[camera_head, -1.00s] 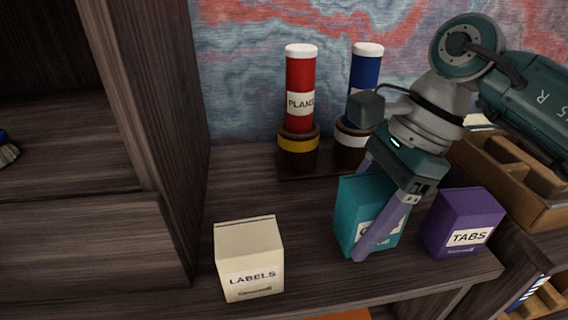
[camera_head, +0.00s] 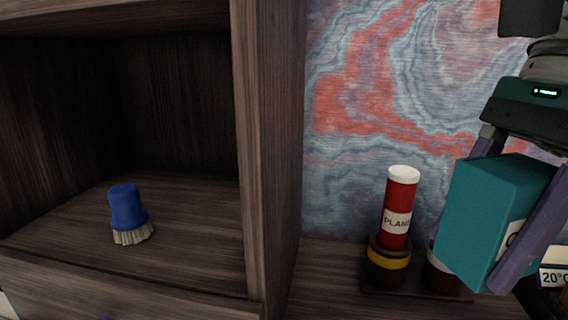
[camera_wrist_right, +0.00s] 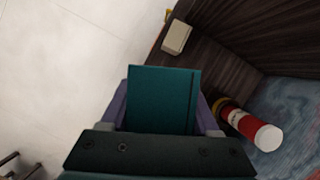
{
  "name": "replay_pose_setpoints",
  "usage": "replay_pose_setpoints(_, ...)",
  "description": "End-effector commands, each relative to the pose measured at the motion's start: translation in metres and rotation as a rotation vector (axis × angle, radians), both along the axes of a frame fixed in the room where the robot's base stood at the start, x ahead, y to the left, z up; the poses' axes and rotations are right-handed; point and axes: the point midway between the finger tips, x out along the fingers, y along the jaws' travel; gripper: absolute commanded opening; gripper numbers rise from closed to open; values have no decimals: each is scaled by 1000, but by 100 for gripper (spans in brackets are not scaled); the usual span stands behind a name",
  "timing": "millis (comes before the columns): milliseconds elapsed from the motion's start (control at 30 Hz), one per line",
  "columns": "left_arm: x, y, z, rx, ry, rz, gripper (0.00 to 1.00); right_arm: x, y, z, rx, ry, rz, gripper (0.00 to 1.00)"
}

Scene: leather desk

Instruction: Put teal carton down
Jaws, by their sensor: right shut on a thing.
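The teal carton (camera_head: 492,212) is held up in the air at the right of the head view, slightly tilted. My right gripper (camera_head: 505,230) is shut on it, with one purple finger on each side. In the right wrist view the teal carton (camera_wrist_right: 163,99) fills the space between the fingers. Its printed face is mostly hidden by the near finger in the head view.
A red tube (camera_head: 399,210) with a white cap stands in a brown holder (camera_head: 386,266) left of the carton. A shelf compartment (camera_head: 190,245) at the left holds a blue brush (camera_head: 126,208); the rest of its floor is clear. A cream box (camera_wrist_right: 177,37) shows in the wrist view.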

Motion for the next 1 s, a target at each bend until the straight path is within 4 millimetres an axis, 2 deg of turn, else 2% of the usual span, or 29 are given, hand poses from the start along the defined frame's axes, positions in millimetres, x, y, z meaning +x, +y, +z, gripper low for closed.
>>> replay_pose_setpoints(33, 0, 0, 28, 1, 0, -1, 50, 1, 9, 35, -2, -7, 130, 1)
replay_pose_setpoints(100, 0, 0, 50, 2, 0, -2, 50, -3, 19, 63, -3, -4, 341, 1)
replay_pose_setpoints(300, 0, 2, 105, 8, -1, -5, 50, -13, 26, 136, -5, -1, 877, 1)
replay_pose_setpoints(500, 0, 3, 144, 11, -2, -7, 50, -16, 13, 195, -5, -1, 1218, 1)
replay_pose_setpoints(667, 0, 3, 174, 11, -2, -7, 50, -16, -1, 239, -2, -1, 1394, 1)
replay_pose_setpoints(867, 0, 3, 220, 10, -2, -6, 50, -23, 1, 280, 6, -1, 1389, 1)
replay_pose_setpoints(1000, 0, 2, 261, 8, -1, -5, 50, -29, 1, 318, 5, -1, 1388, 1)
